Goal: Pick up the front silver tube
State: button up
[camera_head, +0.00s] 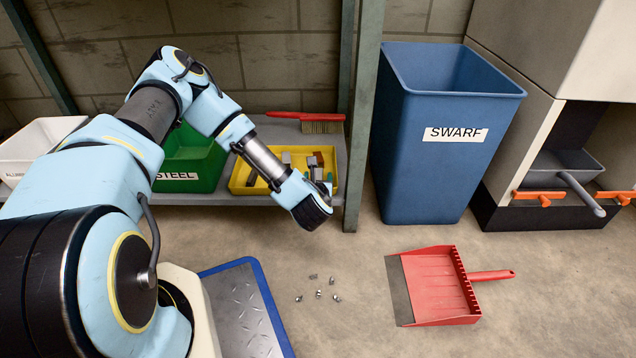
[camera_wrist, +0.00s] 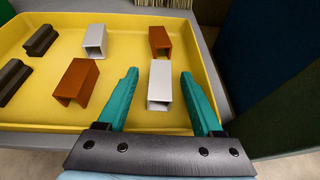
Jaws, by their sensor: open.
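The front silver tube (camera_wrist: 160,82) is a short, square, hollow piece near the front right of the yellow tray (camera_wrist: 30,105) in the wrist view. My gripper (camera_wrist: 160,74) is open, its two green fingers pointing toward the tube, one on each side in the picture with gaps. I cannot tell whether the fingertips are down at the tube's height. A second silver tube (camera_wrist: 95,40) lies farther back and left.
Two copper-brown tubes (camera_wrist: 77,82) (camera_wrist: 160,41) and two dark bars (camera_wrist: 41,40) (camera_wrist: 13,79) share the tray. A green STEEL bin (camera_head: 205,176) stands left of it, a red brush (camera_head: 318,122) behind. The shelf post (camera_head: 365,120) and blue SWARF bin (camera_head: 425,170) are to the right.

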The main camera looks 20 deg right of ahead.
grip_shut()
dwell(0.5)
